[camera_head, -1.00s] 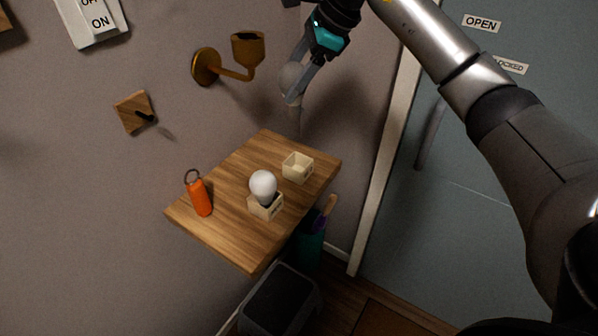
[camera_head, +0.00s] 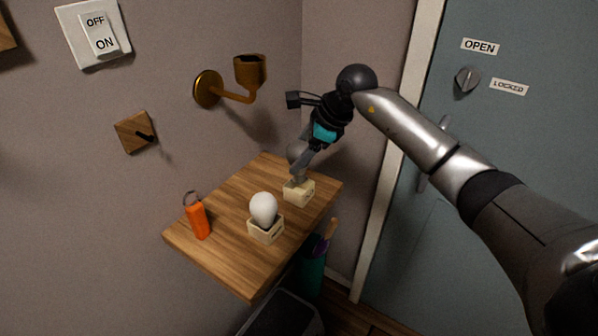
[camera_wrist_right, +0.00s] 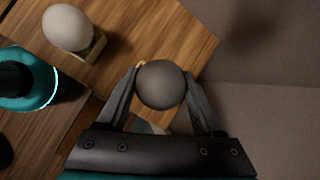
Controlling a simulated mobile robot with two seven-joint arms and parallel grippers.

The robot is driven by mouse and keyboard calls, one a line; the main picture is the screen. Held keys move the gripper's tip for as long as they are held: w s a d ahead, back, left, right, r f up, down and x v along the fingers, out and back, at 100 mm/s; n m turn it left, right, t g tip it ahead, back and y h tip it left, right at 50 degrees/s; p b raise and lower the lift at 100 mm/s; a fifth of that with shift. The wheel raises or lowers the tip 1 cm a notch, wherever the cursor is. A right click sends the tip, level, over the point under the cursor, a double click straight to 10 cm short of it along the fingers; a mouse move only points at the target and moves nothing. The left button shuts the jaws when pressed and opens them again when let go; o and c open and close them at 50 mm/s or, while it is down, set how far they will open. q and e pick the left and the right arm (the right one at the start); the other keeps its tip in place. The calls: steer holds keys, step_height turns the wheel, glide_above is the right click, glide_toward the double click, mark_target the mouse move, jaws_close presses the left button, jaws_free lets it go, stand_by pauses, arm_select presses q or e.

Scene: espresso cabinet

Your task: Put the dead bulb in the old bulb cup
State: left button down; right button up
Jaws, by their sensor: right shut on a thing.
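The dead bulb (camera_head: 296,152) is grey and held upright by my right gripper (camera_head: 301,161). Its narrow lower end is at the opening of the rear cream cup (camera_head: 300,194) on the wooden shelf. I cannot tell whether the end is inside the cup or just above it. In the right wrist view, the grey bulb (camera_wrist_right: 161,85) sits between both fingers and hides most of that cup. A white bulb (camera_head: 263,208) stands in the front cream cup (camera_head: 266,235); it also shows in the wrist view (camera_wrist_right: 67,27). The cup labels are too small to read. My left gripper is out of view.
The wooden shelf (camera_head: 222,229) also bears an orange key-ring cylinder (camera_head: 199,220) at its left. A brass wall lamp holder (camera_head: 249,72) is above, with an empty socket. A light switch (camera_head: 101,35) and hook (camera_head: 136,132) are on the wall. A door stands at right.

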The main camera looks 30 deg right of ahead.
steer(key=shift+f, duration=2.4)
steer(key=shift+f+b, duration=0.1)
steer(key=shift+b, duration=0.2)
steer(key=o, duration=1.4)
steer(key=shift+c, duration=0.2)
steer(key=p+v, duration=0.1)
steer(key=v, duration=1.1)
